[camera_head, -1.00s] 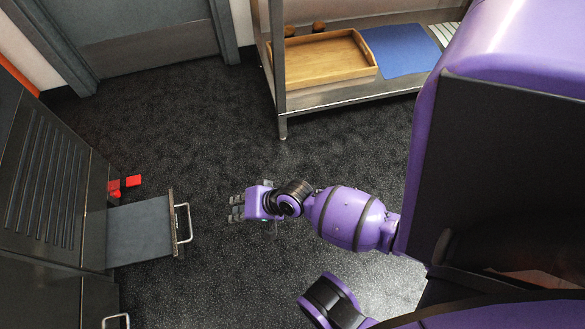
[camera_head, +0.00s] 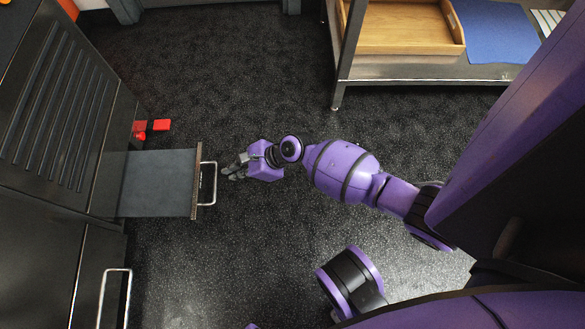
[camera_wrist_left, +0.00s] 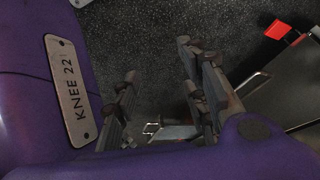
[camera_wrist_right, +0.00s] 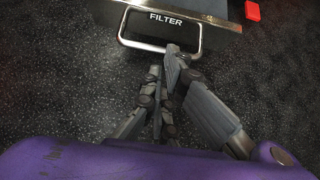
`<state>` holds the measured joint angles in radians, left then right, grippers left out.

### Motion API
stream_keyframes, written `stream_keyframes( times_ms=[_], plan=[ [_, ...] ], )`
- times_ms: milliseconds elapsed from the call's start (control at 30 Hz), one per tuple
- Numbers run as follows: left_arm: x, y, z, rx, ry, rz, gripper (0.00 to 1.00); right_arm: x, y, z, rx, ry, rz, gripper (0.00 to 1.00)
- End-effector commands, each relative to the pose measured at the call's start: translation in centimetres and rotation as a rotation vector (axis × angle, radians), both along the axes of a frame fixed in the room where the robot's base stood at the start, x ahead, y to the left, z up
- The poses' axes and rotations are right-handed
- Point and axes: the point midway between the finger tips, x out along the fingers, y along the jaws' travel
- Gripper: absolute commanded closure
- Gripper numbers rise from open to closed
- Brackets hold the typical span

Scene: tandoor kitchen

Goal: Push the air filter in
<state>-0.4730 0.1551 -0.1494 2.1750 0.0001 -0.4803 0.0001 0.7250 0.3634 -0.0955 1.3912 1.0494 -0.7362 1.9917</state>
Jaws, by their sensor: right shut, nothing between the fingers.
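The air filter (camera_head: 158,183) is a flat grey slab sticking out of the dark cabinet at the left in the head view. Its front edge carries a metal loop handle (camera_head: 209,183). In the right wrist view the front edge reads "FILTER" (camera_wrist_right: 165,20) above the handle (camera_wrist_right: 160,48). My right gripper (camera_head: 232,170) is shut and empty, just right of the handle; its fingertips (camera_wrist_right: 165,62) point at the handle's bar, and I cannot tell whether they touch it. My left gripper (camera_wrist_left: 155,75) is open and empty in the left wrist view; its fingers are outside the head view.
The dark cabinet (camera_head: 60,130) has another loop handle (camera_head: 117,271) nearer the front. A metal shelf (camera_head: 400,73) with a wooden tray (camera_head: 400,50) and blue mat (camera_head: 490,32) stands at the back right. The floor between is clear.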

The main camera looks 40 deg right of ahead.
Motion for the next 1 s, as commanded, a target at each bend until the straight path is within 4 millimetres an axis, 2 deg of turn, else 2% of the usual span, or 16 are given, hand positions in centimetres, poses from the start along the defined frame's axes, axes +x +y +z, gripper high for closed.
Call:
stream_keyframes(
  times_ms=[33, 200, 300, 500, 1000],
  plan=[
    [0.1, 0.0, -1.0, 0.0, 0.004, -0.003, 0.6, 0.6, 0.8, -1.3, 0.0, 0.001, 0.002, 1.0],
    [0.7, -0.1, -2.5, -0.001, 0.002, -0.007, 0.6, 2.2, 2.8, -3.3, 0.0, -0.002, 0.002, 1.0],
    [1.0, -0.2, -2.8, -0.002, 0.0, -0.007, 0.6, 3.1, 4.1, -2.9, -0.001, -0.005, 0.003, 1.0],
    [1.2, -0.2, -3.3, -0.003, -0.001, -0.009, 0.6, 4.0, 5.5, -2.8, -0.003, -0.002, 0.002, 1.0],
    [1.2, -0.2, -3.1, -0.003, 0.0, -0.008, 0.6, 4.1, 5.9, -2.7, -0.001, -0.002, 0.001, 1.0]
  ],
)
